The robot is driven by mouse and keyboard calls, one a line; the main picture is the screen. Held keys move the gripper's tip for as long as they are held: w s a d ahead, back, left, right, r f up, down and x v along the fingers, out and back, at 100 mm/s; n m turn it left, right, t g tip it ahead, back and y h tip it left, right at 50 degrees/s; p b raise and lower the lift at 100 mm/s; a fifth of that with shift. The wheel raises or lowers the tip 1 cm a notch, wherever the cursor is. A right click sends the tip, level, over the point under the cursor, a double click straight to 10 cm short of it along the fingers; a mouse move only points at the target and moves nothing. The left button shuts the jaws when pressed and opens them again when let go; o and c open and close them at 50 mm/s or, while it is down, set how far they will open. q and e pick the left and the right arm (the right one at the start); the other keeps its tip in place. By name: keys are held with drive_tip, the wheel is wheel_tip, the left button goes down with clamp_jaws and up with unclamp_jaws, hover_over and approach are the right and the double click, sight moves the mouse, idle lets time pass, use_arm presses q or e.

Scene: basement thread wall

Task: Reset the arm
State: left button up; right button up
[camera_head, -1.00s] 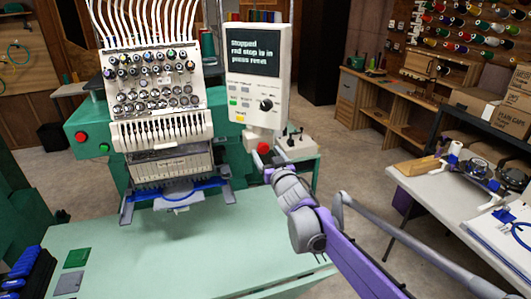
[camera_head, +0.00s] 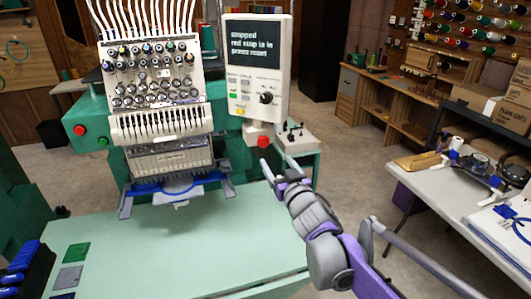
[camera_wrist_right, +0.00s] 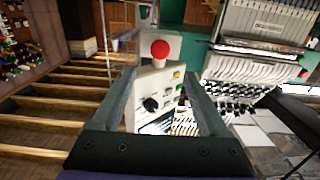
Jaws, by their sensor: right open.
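My right gripper (camera_head: 271,156) is open, its two fingers pointing up toward the underside of the white control panel (camera_head: 257,60) of the embroidery machine (camera_head: 165,100). A round red button (camera_head: 263,142) sits at the panel's lower edge, just above the fingertips. In the right wrist view the fingers (camera_wrist_right: 160,75) stand apart with the panel (camera_wrist_right: 150,95) showing between them and the red button (camera_wrist_right: 160,49) beyond, apparently not touched. The panel's dark screen reads that it is stopped, red stop is in, press reset. My left gripper is out of view.
A pale green table (camera_head: 180,250) lies in front of the machine and is mostly clear. A blue hoop (camera_head: 180,182) sits under the needles. A white worktable (camera_head: 440,180) with tools stands right. Cardboard boxes (camera_head: 475,99) sit on a shelf behind it.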

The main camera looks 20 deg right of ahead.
drive_tip(key=s+a+f+g+p, duration=0.1)
drive_tip(key=s+f+g, duration=0.3)
drive_tip(key=s+f, duration=0.3)
drive_tip(key=s+a+f+g, duration=0.1)
drive_tip(key=s+f+g, duration=0.3)
drive_tip(key=s, duration=1.1)
drive_tip(key=s+a+f+g+p, duration=0.1)
drive_tip(key=s+f+g, duration=0.3)
drive_tip(key=s+f, duration=0.7)
drive_tip(key=shift+a+g+h+p, duration=0.15)
drive_tip(key=shift+g+h+p, duration=0.15)
drive_tip(key=shift+p, duration=0.05)
drive_tip(key=shift+r, duration=0.1)
